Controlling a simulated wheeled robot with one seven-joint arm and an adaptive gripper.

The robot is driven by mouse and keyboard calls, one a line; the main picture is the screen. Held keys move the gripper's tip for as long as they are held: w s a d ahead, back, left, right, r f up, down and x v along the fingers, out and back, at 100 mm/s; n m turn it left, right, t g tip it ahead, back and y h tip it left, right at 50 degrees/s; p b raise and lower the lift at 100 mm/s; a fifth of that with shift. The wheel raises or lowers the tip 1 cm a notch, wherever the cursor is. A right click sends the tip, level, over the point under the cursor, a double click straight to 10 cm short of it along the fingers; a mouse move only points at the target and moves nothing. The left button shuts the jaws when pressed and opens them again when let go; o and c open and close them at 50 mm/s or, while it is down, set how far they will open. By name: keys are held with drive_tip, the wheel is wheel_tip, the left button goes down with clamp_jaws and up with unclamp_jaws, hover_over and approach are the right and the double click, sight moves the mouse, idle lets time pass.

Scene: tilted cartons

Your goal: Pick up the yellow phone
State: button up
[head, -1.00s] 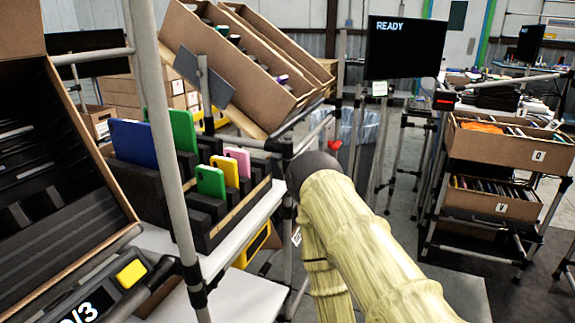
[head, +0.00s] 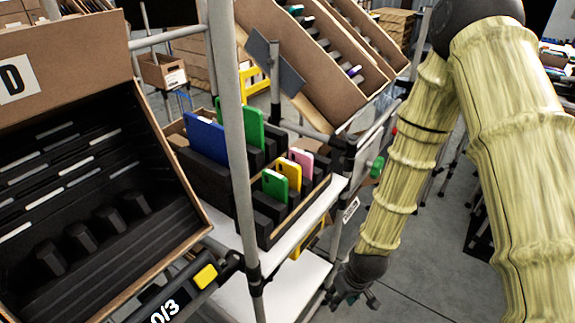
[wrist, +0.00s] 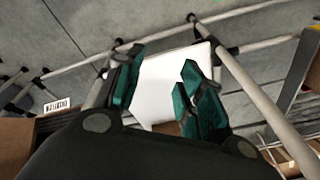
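The yellow phone (head: 290,172) stands upright in a black slotted foam holder (head: 268,226) on a white shelf in the head view. A green phone (head: 274,187) stands in front of it and covers part of it, and a pink phone (head: 302,160) stands behind it. My gripper (head: 356,296) hangs low to the right of the shelf, apart from the phones. In the wrist view my gripper (wrist: 158,92) has its two teal-padded fingers spread apart, with nothing between them. The yellow phone is not visible in the wrist view.
A grey upright pole (head: 238,150) stands in front of the holder. A blue tablet (head: 204,138) and a green tablet (head: 254,125) stand at the back left. A tilted black-lined carton (head: 75,190) fills the left. The white shelf (head: 326,205) has bare space.

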drive_tip(key=w+a+r+n+t+y+p, duration=0.1)
drive_tip(key=w+a+r+n+p, duration=0.25)
drive_tip(key=r, duration=0.85)
drive_tip(key=w+a+r+m+p, duration=0.15)
drive_tip(key=w+r+p, duration=0.4)
drive_tip(key=r, duration=0.55)
drive_tip(key=n+y+p, duration=0.1)
drive_tip(key=n+p, duration=0.1)
drive_tip(key=n, duration=0.3)
approach(290, 162)
drive_tip(key=s, duration=0.1)
drive_tip(key=shift+t, duration=0.3)
drive_tip(key=shift+p+x, duration=0.75)
drive_tip(key=shift+x, duration=2.15)
drive_tip(key=shift+p+x, duration=1.1)
drive_tip(key=shift+x, duration=1.6)
drive_tip(key=shift+w, duration=0.1)
drive_tip(key=shift+c, duration=0.2)
clamp_jaws()
